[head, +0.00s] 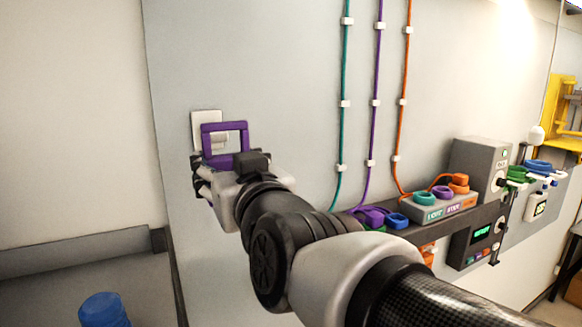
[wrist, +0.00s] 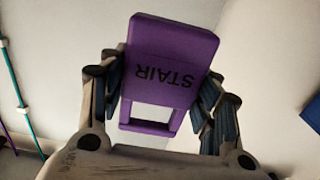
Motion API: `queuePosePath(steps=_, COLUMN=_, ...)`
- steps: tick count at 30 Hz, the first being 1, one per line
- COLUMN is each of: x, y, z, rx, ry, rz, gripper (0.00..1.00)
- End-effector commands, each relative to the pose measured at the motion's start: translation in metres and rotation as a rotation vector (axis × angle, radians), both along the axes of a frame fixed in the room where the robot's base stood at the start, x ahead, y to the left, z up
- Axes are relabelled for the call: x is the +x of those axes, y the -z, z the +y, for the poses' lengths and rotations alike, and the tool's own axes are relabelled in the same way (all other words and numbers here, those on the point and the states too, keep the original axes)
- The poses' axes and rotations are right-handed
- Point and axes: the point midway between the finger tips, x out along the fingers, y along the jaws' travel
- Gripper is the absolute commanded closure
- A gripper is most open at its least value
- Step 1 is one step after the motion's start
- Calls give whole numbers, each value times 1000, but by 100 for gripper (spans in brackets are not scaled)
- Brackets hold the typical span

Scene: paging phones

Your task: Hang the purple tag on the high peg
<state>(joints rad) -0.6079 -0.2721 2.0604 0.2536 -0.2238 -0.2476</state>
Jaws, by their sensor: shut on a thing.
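The purple tag (head: 224,126) is a flat piece with a rectangular window, held up in front of the wall in the head view. My gripper (head: 227,168) is shut on its lower part. In the wrist view the tag (wrist: 170,50) reads STAIR upside down between the fingers of my gripper (wrist: 163,80), its window at the lower end. Behind the tag is a pale wall plate (head: 198,120), and a pale peg-like part (head: 218,140) shows through the window. I cannot tell whether it passes through the window or stays behind it.
A shelf at right holds a grey block (head: 440,208) with coloured rings, loose purple and blue pieces, and a speaker-like box (head: 478,165). Teal, purple and orange cables (head: 405,80) run down the wall. A blue container (head: 104,310) stands at lower left. The wall around the plate is clear.

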Motion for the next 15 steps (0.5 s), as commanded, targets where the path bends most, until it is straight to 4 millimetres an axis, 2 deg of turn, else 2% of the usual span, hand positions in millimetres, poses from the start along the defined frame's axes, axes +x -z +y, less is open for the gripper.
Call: queuePosePath(steps=15, x=27, y=2, z=16, rx=1, ry=1, rz=-1, gripper=70)
